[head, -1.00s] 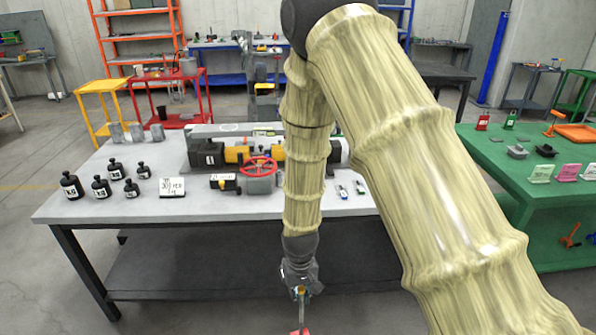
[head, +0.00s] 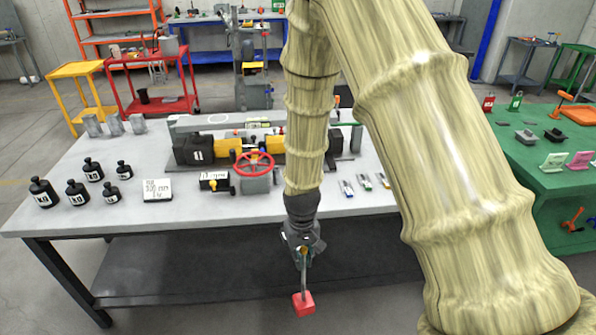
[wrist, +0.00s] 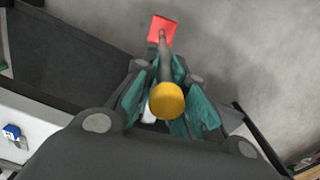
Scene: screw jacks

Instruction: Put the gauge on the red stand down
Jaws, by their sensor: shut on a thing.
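My gripper (head: 303,252) hangs in front of the grey table's front edge, pointing down. It is shut on the gauge on the red stand, around its thin grey rod. The gauge's red block (head: 303,304) hangs below the fingers, over the floor. In the wrist view the red block (wrist: 163,30) shows beyond the fingertips. A round yellow face (wrist: 167,100) sits between the teal finger pads (wrist: 172,95) at the near end of the rod. Most of the gauge's upper part is hidden by the gripper in the head view.
The grey table (head: 100,222) holds black weights (head: 78,192), a white display card (head: 157,190), a screw jack with a red handwheel (head: 253,163) and small coloured pieces (head: 365,182). Its front strip is clear. A green table (head: 540,186) stands at the right. A dark lower shelf (head: 190,272) lies under the grey table.

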